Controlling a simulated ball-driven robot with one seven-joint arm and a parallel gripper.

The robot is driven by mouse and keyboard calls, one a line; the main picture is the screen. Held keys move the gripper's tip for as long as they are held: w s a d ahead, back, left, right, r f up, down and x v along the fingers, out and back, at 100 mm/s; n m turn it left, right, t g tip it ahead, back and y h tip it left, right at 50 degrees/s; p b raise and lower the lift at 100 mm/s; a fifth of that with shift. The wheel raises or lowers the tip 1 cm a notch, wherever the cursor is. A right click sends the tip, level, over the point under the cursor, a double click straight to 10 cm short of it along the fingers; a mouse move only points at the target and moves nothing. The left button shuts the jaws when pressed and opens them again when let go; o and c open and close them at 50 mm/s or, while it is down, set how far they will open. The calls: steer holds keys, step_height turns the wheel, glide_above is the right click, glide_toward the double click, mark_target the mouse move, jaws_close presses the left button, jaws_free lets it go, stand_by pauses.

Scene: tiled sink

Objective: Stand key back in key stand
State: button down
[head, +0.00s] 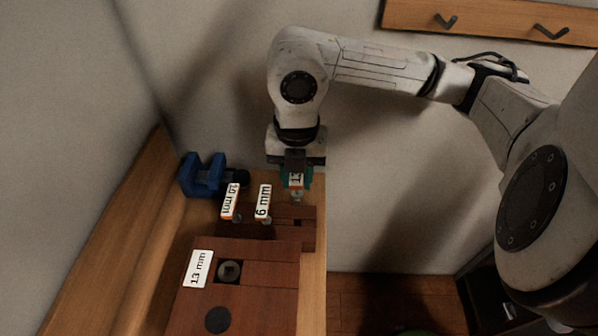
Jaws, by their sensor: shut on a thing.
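My gripper (298,174) points down over the far right part of the bench and is shut on a key whose tag (296,182) reads 13 as far as it shows. The key's lower end (297,196) is just above or at the right end of the dark wooden key stand (308,237); I cannot tell whether it touches. A key tagged 10 mm (230,202) and a key tagged 6 mm (263,202) stand upright in the stand, left of the held key. A dark slot shows in the stand's right part.
A reddish wooden block (255,302) with a 13 mm label (198,269) and a recessed metal socket (230,271) lies in front of the stand. A blue vise (203,175) is at the back left. The bench (314,290) ends close on the right.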

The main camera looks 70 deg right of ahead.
mark_target(297, 194)
steer(key=shift+f+b, duration=0.1)
steer(key=shift+b, duration=0.25)
steer(key=shift+f+b, duration=0.1)
steer(key=shift+b, duration=0.2)
step_height(297, 194, down, 5)
steer(key=b, duration=0.6)
steer(key=shift+a+f, duration=0.1)
steer(key=shift+f, duration=0.1)
steer(key=shift+b, duration=1.25)
stand_by(1.2)
steer(key=shift+f+b, duration=2.4)
steer(key=shift+b, duration=0.35)
steer(key=c, duration=0.8)
jaws_free()
steer(key=shift+r, duration=0.1)
step_height(297, 194, up, 11)
steer(key=shift+f, duration=0.1)
